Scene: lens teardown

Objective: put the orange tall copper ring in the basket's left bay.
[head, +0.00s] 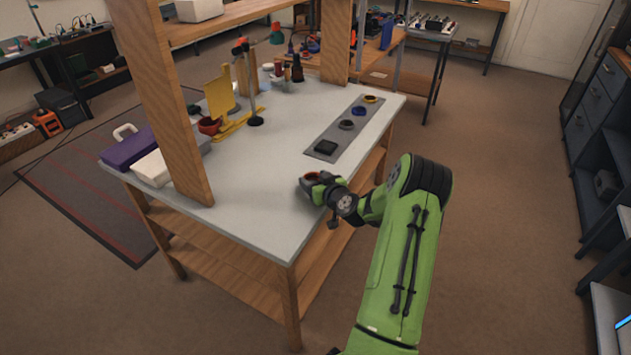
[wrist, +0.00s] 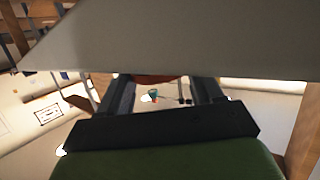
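My gripper (head: 313,181) is low over the front right part of the white table. An orange-rimmed ring (head: 311,175) shows between its fingers, away from the grey mat. In the wrist view, an orange-brown strip of the ring (wrist: 155,79) spans the gap between the two dark fingertips. The rest of it is hidden by a large grey surface across the top. The gripper looks shut on the ring. A purple and white container (head: 127,149) with a white handle stands at the table's left end. It may be the basket; its bays cannot be made out.
A grey mat (head: 322,154) holds a black square piece (head: 326,147), a grey ring (head: 346,125), a blue ring (head: 359,111) and a yellow ring (head: 370,99). The table's middle is clear.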

